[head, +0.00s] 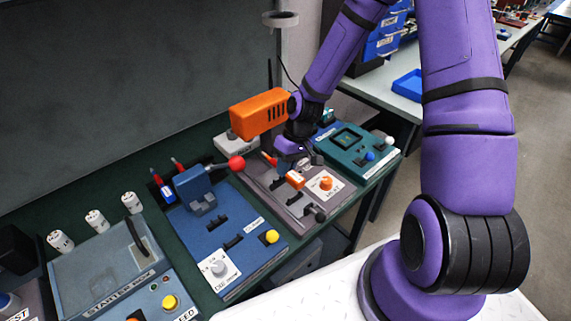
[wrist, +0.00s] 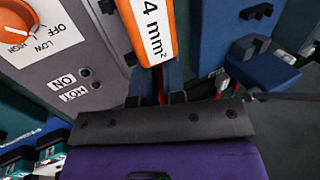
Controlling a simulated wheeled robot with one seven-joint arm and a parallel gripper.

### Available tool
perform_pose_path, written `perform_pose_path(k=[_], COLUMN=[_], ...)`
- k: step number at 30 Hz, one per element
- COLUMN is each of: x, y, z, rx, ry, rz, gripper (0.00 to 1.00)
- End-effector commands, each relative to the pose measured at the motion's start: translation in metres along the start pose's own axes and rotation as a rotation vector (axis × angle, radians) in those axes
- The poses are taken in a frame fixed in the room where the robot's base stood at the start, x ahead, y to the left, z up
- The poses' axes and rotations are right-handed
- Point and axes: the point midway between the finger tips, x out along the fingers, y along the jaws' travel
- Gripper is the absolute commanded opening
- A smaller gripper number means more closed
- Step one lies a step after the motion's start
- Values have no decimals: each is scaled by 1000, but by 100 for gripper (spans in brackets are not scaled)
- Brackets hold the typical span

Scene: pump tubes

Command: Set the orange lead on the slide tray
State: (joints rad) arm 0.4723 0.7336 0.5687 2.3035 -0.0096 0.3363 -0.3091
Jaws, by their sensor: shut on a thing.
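The orange lead, a small orange body (head: 295,180), shows below my gripper (head: 291,163) in the head view. In the wrist view its orange label marked "4 mm²" (wrist: 152,28) is close up at the top centre, between my jaws (wrist: 156,78). My gripper is shut on it. It is over the grey-purple heater unit (head: 258,183). A pale metal strip (head: 296,209) on that unit, beside a black-knobbed rod, looks like the slide tray. I cannot tell whether the lead touches it.
An orange dial (head: 327,184) sits on the unit's right. A blue press (head: 196,187) with a red-balled lever (head: 236,163) stands to the left. A teal unit (head: 350,146) is behind right. Red-tipped leads (head: 159,180) stand at the back left.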

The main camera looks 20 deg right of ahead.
Motion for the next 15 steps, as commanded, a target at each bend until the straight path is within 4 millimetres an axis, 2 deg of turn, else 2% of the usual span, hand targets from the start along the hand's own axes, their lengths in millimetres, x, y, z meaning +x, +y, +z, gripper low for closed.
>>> perform_pose_path(k=[15], x=[25], y=[10], z=[0], rx=[-1], ry=[-2], rz=[-1], gripper=[0])
